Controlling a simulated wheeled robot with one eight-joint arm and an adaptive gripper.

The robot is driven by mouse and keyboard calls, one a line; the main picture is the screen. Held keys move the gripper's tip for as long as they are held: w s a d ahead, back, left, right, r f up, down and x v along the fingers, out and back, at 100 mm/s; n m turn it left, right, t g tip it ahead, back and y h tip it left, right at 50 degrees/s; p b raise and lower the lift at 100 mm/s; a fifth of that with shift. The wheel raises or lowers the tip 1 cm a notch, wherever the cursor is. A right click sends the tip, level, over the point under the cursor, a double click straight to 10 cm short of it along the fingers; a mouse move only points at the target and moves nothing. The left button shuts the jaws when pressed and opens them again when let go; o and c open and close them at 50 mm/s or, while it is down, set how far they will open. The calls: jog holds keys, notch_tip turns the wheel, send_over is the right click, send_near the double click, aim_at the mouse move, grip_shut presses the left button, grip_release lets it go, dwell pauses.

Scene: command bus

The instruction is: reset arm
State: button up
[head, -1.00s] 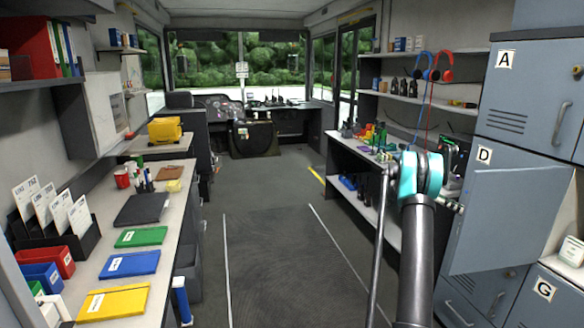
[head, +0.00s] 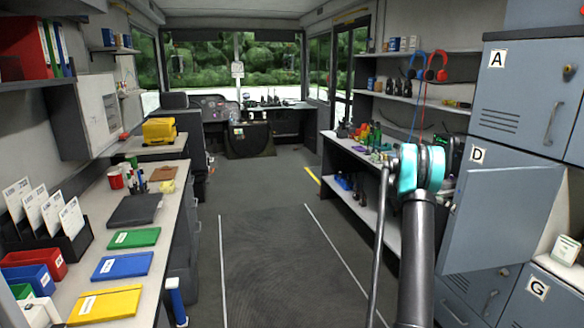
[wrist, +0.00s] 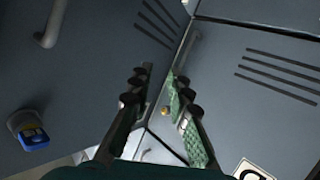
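My arm rises at the lower right of the head view, with a teal joint at its top. My gripper does not show in the head view. In the wrist view my gripper (wrist: 157,88) has its two dark fingers apart, with nothing seen between them but the grey-blue locker fronts behind. The locker door marked D (head: 500,215) hangs open to the right of my arm. Vented locker panels (wrist: 265,75) fill much of the wrist view.
A counter with shelves (head: 350,150) stands left of my arm. The desk at left holds folders (head: 105,306). The aisle floor (head: 265,260) is clear.

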jog(key=s+a+n+t+y, duration=0.2)
jog(key=s+a+n+t, duration=0.3)
jog(key=a, duration=0.5)
jog(key=s+a+n+t+y, duration=0.25)
jog(key=s+a+n, duration=0.45)
jog(key=a, duration=0.4)
jog(key=s+a+f+n+t+y, duration=0.2)
jog(key=s+a+f+n, duration=0.3)
jog(key=s+a, duration=0.6)
jog(key=s+a+f+n+t+y, duration=0.2)
jog(key=s+a+f+n+y, duration=0.3)
jog(key=s+a, duration=0.6)
jog(key=shift+s+a+f, duration=0.4)
jog(key=shift+s, duration=0.25)
jog(key=shift+w+y, duration=0.1)
jog(key=shift+y, duration=0.15)
